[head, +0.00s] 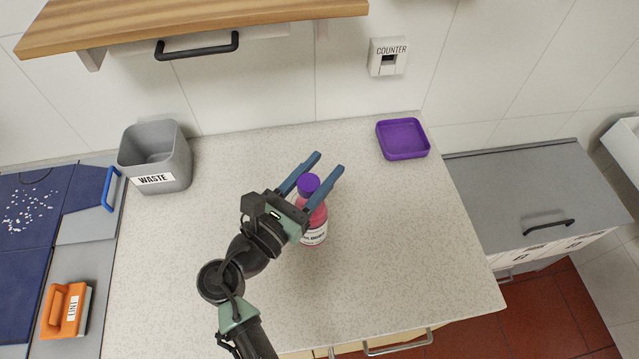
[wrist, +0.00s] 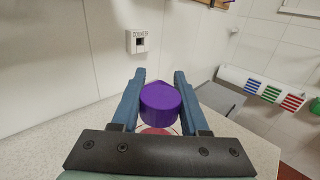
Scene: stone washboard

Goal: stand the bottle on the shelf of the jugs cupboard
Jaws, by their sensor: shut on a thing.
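The bottle (head: 314,225) is pink with a purple cap and a white label, and it looks upright over the speckled counter. Its purple cap also shows in the wrist view (wrist: 160,103). My gripper (head: 328,163) has its two blue fingers on either side of the bottle and is shut on it. In the wrist view my gripper (wrist: 160,74) has the cap between its fingers. I cannot tell whether the bottle's base touches the counter. I cannot make out which cupboard is the jugs cupboard; the labels on the grey cabinet (head: 530,195) at the right are too small to read.
A grey waste bin (head: 155,155) stands at the back left and a purple tray (head: 403,139) at the back right of the counter (head: 400,270). A wooden shelf (head: 200,18) overhangs the upper left. An orange-handled block (head: 65,310) lies far left. The counter's front right is clear.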

